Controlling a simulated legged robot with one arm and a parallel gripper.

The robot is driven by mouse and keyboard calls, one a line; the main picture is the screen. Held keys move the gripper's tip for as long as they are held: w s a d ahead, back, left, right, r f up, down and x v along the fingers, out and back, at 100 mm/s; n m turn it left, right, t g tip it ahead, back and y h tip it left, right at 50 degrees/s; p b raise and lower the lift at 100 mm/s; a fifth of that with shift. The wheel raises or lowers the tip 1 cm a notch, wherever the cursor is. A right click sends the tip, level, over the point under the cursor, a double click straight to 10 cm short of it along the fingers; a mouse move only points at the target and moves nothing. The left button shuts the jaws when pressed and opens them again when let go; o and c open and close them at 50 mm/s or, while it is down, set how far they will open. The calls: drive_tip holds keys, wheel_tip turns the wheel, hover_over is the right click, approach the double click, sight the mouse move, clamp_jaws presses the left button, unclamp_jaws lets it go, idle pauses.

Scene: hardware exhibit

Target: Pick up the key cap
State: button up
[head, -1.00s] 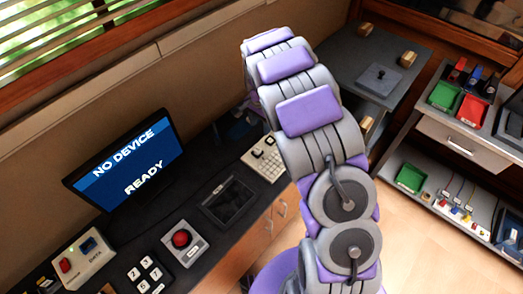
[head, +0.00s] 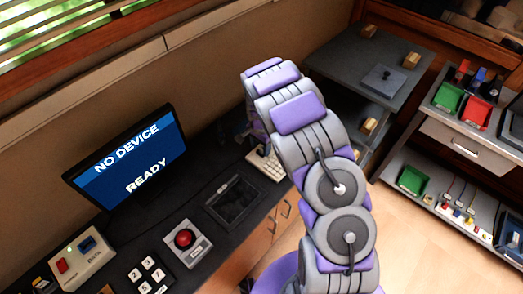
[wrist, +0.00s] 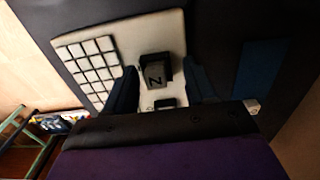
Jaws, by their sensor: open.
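In the wrist view, a dark grey key cap (wrist: 154,75) with a light letter, N or Z, sits on a pale panel (wrist: 120,32). My gripper (wrist: 160,68) is open, with one dark finger on each side of the key cap. I cannot tell whether either finger touches it. In the head view the pale panel (head: 262,167) is mostly hidden behind my arm, and the key cap and gripper are not visible there.
A grid of white keys (wrist: 88,65) lies left of the key cap. In the head view, a black tray (head: 233,202), red button box (head: 187,243) and monitor (head: 128,158) stand along the dark desk. Shelves (head: 465,145) with coloured bins are at right.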

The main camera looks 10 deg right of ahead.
drive_tip(key=shift+a, duration=0.1)
drive_tip(key=shift+d, duration=1)
drive_tip(key=c, duration=0.7)
drive_tip(key=shift+a, duration=0.6)
clamp_jaws()
drive_tip(key=shift+d, duration=0.15)
